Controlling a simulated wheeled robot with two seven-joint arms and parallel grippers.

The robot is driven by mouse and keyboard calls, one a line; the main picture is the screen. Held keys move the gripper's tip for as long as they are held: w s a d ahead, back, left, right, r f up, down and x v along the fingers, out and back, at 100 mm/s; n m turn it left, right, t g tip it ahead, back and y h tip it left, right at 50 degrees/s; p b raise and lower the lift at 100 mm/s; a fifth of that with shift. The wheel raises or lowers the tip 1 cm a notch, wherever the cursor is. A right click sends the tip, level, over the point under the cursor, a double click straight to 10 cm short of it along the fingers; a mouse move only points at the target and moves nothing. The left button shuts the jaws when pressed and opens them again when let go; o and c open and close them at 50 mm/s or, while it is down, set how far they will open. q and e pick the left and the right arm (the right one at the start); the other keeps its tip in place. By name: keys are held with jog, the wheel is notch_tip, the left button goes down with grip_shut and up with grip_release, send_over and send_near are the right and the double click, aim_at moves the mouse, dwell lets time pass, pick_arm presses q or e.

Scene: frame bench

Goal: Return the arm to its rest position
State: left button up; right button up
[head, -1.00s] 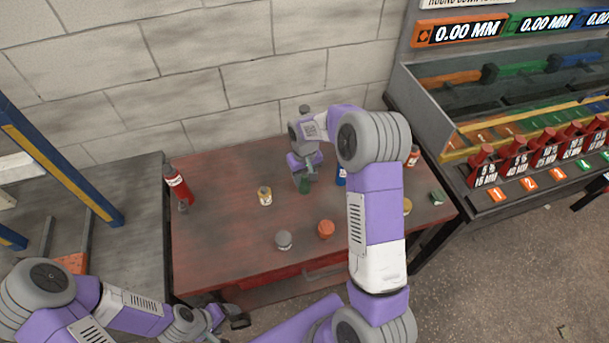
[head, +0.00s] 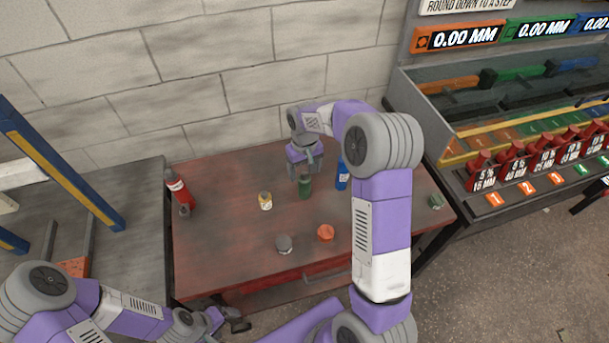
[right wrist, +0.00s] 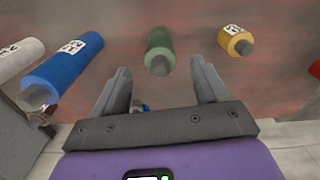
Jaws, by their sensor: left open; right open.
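My right arm reaches over the dark red table (head: 225,235). Its gripper (head: 305,172) is open above and behind the green bottle (head: 305,188), which stands upright. In the right wrist view the two fingers (right wrist: 160,85) are spread, with nothing between them. The green bottle (right wrist: 160,48) shows beyond the fingertips, apart from them. My left gripper (head: 232,318) is open and empty low in front of the table's front edge.
A blue bottle (head: 342,175) stands right of the green one. A brick wall (head: 200,80) rises behind.

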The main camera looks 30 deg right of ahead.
jog(key=shift+r, duration=0.65)
